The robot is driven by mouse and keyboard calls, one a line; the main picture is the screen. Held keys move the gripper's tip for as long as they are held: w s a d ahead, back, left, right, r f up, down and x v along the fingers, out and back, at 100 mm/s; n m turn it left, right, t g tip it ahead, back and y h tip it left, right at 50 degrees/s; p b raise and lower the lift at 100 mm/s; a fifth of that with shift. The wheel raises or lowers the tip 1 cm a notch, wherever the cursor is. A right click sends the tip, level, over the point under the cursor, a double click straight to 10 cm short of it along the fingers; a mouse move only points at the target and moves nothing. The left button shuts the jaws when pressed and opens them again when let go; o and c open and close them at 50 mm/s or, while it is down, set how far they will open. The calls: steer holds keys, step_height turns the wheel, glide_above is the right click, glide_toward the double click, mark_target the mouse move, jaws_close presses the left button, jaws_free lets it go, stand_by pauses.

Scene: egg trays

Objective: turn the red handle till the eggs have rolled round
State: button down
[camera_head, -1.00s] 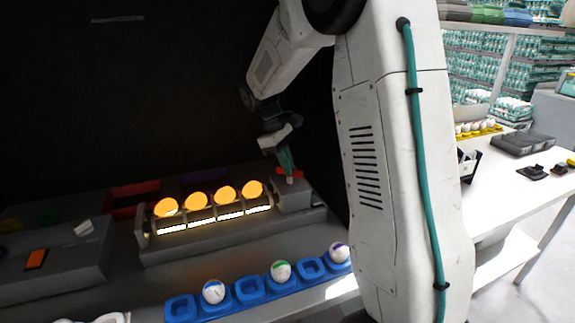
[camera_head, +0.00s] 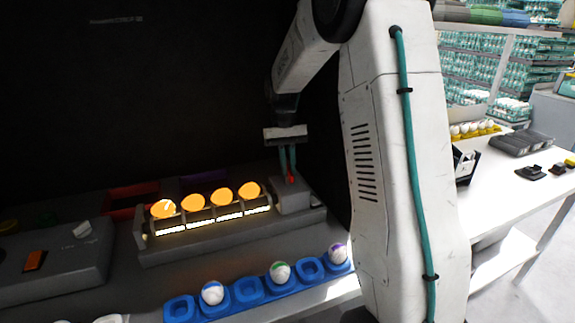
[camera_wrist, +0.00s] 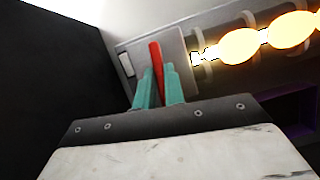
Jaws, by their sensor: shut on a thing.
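The red handle (camera_wrist: 156,58) stands on the grey block at the right end of the lit egg roller (camera_head: 190,248). It also shows small in the head view (camera_head: 291,177). My gripper (camera_head: 288,170) points down at the block, its teal fingers closed on the red handle from both sides; they also show in the wrist view (camera_wrist: 160,85). Several eggs (camera_head: 193,203) glow orange in a row on the rollers above bright light strips. The fingers hide part of the handle.
A blue tray (camera_head: 248,291) with several marked eggs lies in front of the roller. A grey box with an orange switch (camera_head: 35,261) stands at left. Red (camera_head: 120,210) and purple (camera_head: 203,182) bins are behind. A dark wall encloses the back.

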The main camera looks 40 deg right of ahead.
steer(key=shift+m+t+y, duration=0.3)
steer(key=shift+m+y, duration=0.1)
steer(key=shift+m, duration=0.8)
steer(key=c, duration=1.5)
jaws_free()
steer(key=shift+v, duration=3.95)
